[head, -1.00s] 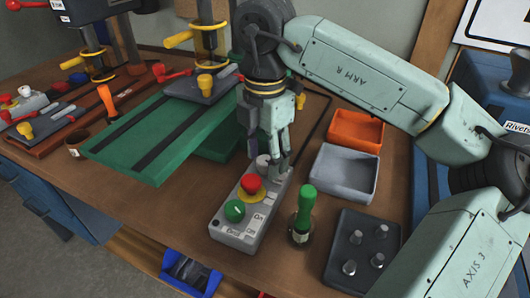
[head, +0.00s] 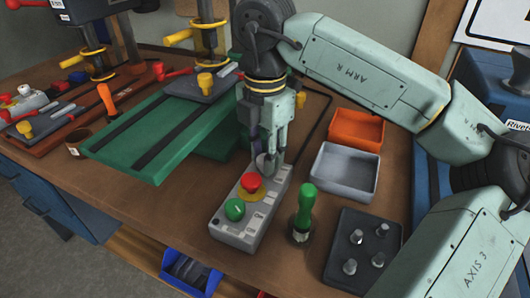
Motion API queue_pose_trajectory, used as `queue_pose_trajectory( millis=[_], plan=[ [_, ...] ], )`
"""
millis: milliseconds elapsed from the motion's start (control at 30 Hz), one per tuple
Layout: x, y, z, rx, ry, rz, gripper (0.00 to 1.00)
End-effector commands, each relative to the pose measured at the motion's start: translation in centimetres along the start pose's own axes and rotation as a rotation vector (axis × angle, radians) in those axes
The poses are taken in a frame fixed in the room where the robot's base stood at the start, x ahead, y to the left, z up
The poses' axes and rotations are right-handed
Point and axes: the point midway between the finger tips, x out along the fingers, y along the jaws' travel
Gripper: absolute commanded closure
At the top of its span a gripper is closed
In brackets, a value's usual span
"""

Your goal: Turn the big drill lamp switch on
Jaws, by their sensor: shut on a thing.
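A grey control box (head: 232,226) lies on the workbench, with a red button on a yellow base (head: 250,183) and a green button (head: 235,209). At its far end is a rounded grey switch knob (head: 264,161). My gripper (head: 267,163) points down over that end, its fingers shut around the knob and partly hiding it. The labels are too small to read, and the knob's exact turn is hard to tell. The big drill (head: 208,45) stands behind, with yellow handles; its lamp is not clearly in view.
A green slotted plate (head: 140,140) is left of the box. A green-handled tool (head: 304,207) stands close on its right. A blue bin (head: 190,284) is below the bench edge.

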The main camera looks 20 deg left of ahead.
Motion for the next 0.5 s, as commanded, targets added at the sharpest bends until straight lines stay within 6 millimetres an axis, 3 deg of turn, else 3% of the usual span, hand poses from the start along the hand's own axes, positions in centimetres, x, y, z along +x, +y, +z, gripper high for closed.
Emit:
queue_pose_trajectory(
  millis=[500],
  plan=[
    [0.22, -0.05, 0.05, -0.383, -0.001, -0.003, 1.0]
  ],
)
